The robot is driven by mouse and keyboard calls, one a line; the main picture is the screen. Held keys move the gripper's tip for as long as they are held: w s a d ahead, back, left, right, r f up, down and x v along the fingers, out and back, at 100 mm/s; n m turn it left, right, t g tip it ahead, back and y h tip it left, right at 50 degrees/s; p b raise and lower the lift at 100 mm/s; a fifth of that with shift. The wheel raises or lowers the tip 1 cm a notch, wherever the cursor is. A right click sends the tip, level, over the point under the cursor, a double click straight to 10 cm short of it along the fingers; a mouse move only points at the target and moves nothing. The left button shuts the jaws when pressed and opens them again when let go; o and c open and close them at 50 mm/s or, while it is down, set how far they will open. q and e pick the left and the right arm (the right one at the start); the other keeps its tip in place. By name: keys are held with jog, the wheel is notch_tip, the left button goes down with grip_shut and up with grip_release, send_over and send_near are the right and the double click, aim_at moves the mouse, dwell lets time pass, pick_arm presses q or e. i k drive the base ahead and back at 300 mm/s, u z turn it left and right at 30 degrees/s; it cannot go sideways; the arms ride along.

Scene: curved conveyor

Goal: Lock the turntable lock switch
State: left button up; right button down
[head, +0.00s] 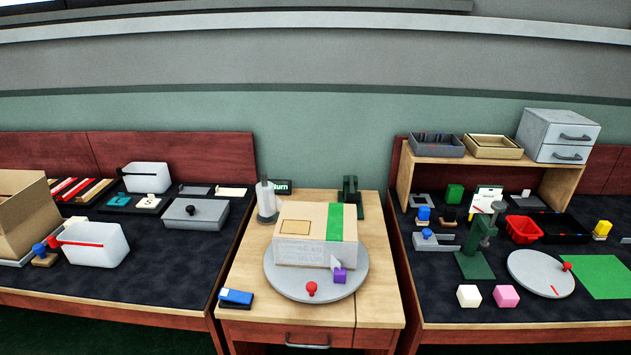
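A round grey turntable (345,291) lies on the wooden table in the middle of the head view. A closed cardboard box with a green stripe (318,245) sits on it. A small blue and white piece on a dark base (236,297) lies at the table's front left, apart from the turntable. It may be the lock switch; its setting is too small to tell. Neither of my grippers is in view.
A white cylinder (266,201) and a dark green stand (349,190) are at the table's back. Dark benches flank it. The right bench holds a second grey disc (541,274) and a green press (476,248); the left holds a white bin (92,246).

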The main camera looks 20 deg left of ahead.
aim_at(231, 294)
jog(key=u, duration=0.35)
jog(key=i, duration=0.75)
jog(key=u, duration=0.8)
jog(key=k, duration=1.25)
jog(key=u, duration=0.6)
jog(key=i, duration=0.8)
jog(key=u, duration=0.4)
jog(key=i, duration=0.85)
jog(key=z, duration=1)
jog(key=i, duration=0.6)
jog(key=z, duration=0.75)
jog(key=k, duration=0.35)
jog(key=z, duration=0.2)
